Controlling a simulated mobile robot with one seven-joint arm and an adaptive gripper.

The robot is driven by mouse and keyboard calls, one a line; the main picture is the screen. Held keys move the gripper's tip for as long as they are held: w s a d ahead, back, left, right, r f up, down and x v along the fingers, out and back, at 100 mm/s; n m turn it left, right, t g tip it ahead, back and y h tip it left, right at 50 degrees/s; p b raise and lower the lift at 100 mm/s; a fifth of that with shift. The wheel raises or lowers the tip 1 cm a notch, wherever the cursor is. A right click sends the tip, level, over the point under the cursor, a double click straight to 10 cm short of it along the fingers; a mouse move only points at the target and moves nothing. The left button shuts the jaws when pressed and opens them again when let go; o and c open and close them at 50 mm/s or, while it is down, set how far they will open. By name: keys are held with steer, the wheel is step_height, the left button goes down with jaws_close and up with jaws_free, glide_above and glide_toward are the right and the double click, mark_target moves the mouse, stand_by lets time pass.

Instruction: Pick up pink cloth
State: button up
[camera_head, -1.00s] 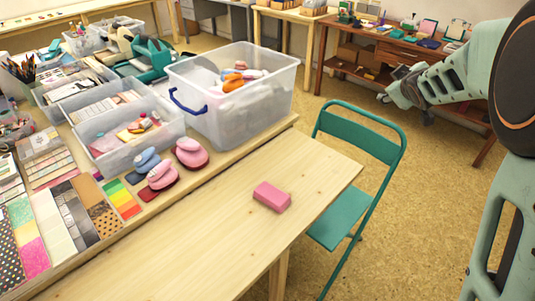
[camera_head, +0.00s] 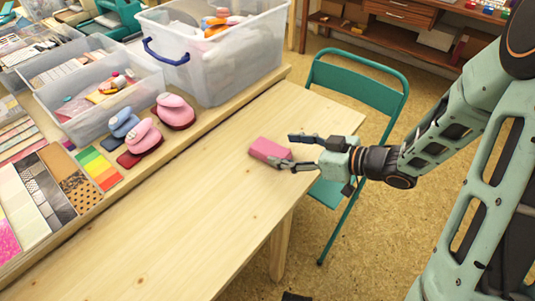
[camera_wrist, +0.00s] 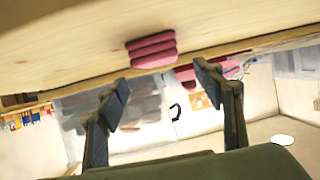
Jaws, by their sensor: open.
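The pink cloth (camera_head: 267,148) is a small folded block lying on the bare wooden table (camera_head: 190,215), near its right edge. In the wrist view the cloth (camera_wrist: 152,50) shows as stacked pink layers, ahead of and between the open fingers. My gripper (camera_head: 285,151) is open and reaches in from the right, low over the table's right edge. Its near fingertip overlaps the cloth's right end in the head view; I cannot tell whether it touches. In the wrist view both fingers of my gripper (camera_wrist: 160,87) are spread with nothing between them.
A green folding chair (camera_head: 365,85) stands by the table's right edge, just behind my gripper. Pink and blue punches (camera_head: 143,136) stand on the raised shelf at left. A large clear bin (camera_head: 220,70) is behind. The table's front is clear.

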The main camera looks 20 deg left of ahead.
mark_target(266, 147)
steer(key=b+x, duration=0.2)
steer(key=x, duration=0.5)
steer(key=shift+a+f, duration=0.2)
steer(key=shift+a, duration=0.05)
steer(key=shift+c, duration=0.6)
steer(key=c, duration=1.1)
steer(key=shift+c, duration=0.2)
